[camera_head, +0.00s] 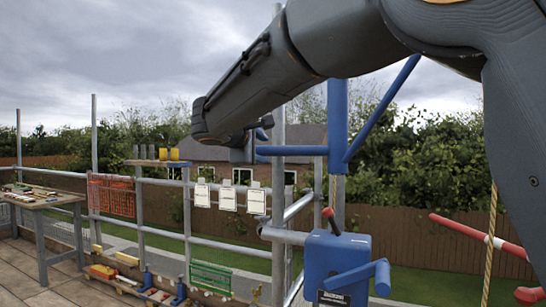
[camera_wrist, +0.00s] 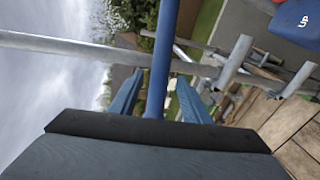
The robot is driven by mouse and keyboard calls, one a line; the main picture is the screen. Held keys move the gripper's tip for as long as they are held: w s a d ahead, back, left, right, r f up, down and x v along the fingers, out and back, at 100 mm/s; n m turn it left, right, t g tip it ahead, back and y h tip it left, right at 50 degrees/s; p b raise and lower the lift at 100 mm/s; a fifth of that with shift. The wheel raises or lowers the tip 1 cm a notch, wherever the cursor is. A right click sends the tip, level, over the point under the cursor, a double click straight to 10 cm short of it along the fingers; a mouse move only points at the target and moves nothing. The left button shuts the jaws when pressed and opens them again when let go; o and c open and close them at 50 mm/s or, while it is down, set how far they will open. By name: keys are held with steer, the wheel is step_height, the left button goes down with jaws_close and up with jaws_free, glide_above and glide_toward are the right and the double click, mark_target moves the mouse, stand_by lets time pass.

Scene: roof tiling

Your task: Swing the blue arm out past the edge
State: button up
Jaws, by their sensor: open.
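The blue arm (camera_head: 292,151) is a tube that runs left from a blue upright (camera_head: 337,115) on a scaffold pole, with a diagonal brace (camera_head: 385,108) on the other side. My gripper (camera_head: 253,137) is at the tube's left end, partly hidden by my dark wrist. In the wrist view, a blue tube (camera_wrist: 162,50) passes between the two spread blue fingers of my gripper (camera_wrist: 160,80). The gripper is open, with a gap showing beside the tube. Whether a finger touches it cannot be told.
A blue hoist box (camera_head: 330,262) with a red-tipped lever (camera_head: 330,220) sits below the upright. Guard rails (camera_head: 230,246) line the edge, with lawn and a fence beyond. A rope (camera_head: 490,240) and a red-white bar (camera_head: 470,232) are at right. A workbench (camera_head: 45,200) stands left.

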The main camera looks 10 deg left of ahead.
steer(key=shift+p+x, duration=1.1)
steer(key=shift+x, duration=2.9)
jaws_close()
